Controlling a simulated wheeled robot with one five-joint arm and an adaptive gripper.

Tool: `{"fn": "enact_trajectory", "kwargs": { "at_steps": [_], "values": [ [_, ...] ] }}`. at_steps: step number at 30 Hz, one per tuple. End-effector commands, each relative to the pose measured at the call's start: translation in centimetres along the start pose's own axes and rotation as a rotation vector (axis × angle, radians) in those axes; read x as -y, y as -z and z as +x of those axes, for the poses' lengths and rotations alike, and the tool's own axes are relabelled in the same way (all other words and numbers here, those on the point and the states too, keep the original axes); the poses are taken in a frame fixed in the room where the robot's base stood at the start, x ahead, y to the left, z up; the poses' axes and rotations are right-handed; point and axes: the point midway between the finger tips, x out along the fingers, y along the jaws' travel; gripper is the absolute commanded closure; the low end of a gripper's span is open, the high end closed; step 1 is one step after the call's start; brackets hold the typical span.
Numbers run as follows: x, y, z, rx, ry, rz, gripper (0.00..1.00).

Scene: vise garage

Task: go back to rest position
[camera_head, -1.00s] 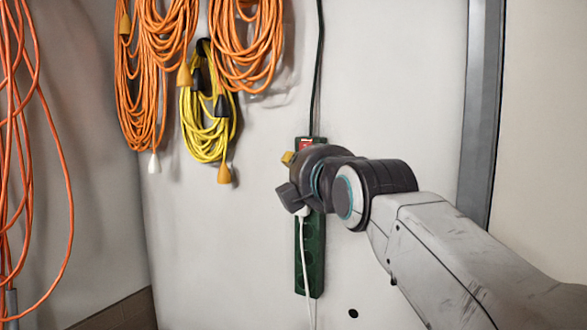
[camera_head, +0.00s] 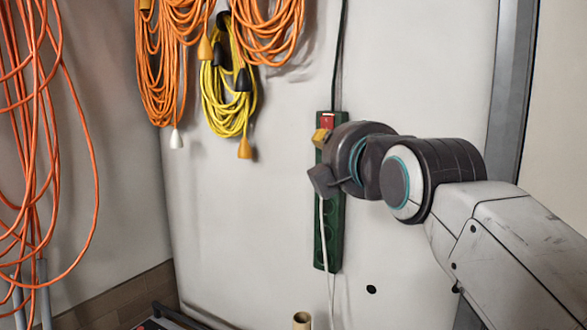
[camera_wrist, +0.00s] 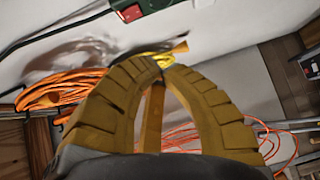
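My gripper shows in the head view (camera_head: 320,137) mostly as a yellow finger piece beyond the dark wrist. In the wrist view its two yellow ribbed fingers (camera_wrist: 164,68) curve together, with their tips meeting or nearly so and nothing seen held between them. In the head view the wrist overlaps the upper part of a green power strip (camera_head: 330,225) on the white wall. The strip has a red switch at its top, which also shows in the wrist view (camera_wrist: 130,13). A white cable (camera_head: 322,225) hangs down along the strip; its upper end is hidden behind my wrist.
Orange cable coils (camera_head: 160,70) and a yellow coil (camera_head: 222,95) hang on the wall at upper left. More orange cable (camera_head: 50,150) hangs at far left. A grey upright post (camera_head: 515,90) stands at right. A small tube (camera_head: 301,320) shows at the bottom edge.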

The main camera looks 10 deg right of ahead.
Motion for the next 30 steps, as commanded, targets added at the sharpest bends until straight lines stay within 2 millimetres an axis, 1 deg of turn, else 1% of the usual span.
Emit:
{"fn": "enact_trajectory", "kwargs": {
  "at_steps": [4, 7, 11, 13, 14, 17, 18, 20, 21, 22, 23, 24, 26, 27, 29, 30],
  "values": [
    [0.0, 0.0, 0.0, 0.0, 0.0, 0.037, 1.0],
    [0.2, 0.0, 0.0, 0.001, 0.007, 0.134, 1.0],
    [1.4, -0.1, 0.0, 0.014, 0.056, 0.355, 1.0],
    [2.6, -0.2, 0.0, 0.034, 0.101, 0.504, 1.0],
    [3.6, -0.3, 0.0, 0.049, 0.131, 0.57, 1.0],
    [8.2, -0.6, 0.1, 0.128, 0.251, 0.788, 1.0],
    [10.6, -0.8, 0.0, 0.174, 0.307, 0.874, 1.0],
    [14.6, -1.1, -0.5, 0.261, 0.397, 0.996, 1.0],
    [17.3, -1.3, -1.0, 0.325, 0.453, 1.07, 1.0],
    [19.2, -1.4, -1.6, 0.374, 0.491, 1.117, 1.0],
    [21.2, -1.6, -2.2, 0.425, 0.529, 1.16, 1.0],
    [23.7, -1.8, -3.2, 0.496, 0.578, 1.211, 1.0],
    [27.3, -2.0, -4.9, 0.6, 0.644, 1.27, 1.0],
    [29.6, -2.2, -6.2, 0.667, 0.684, 1.298, 1.0],
    [32.5, -2.4, -8.1, 0.756, 0.738, 1.322, 1.0],
    [34.2, -2.6, -9.4, 0.808, 0.771, 1.326, 1.0]
  ]
}}
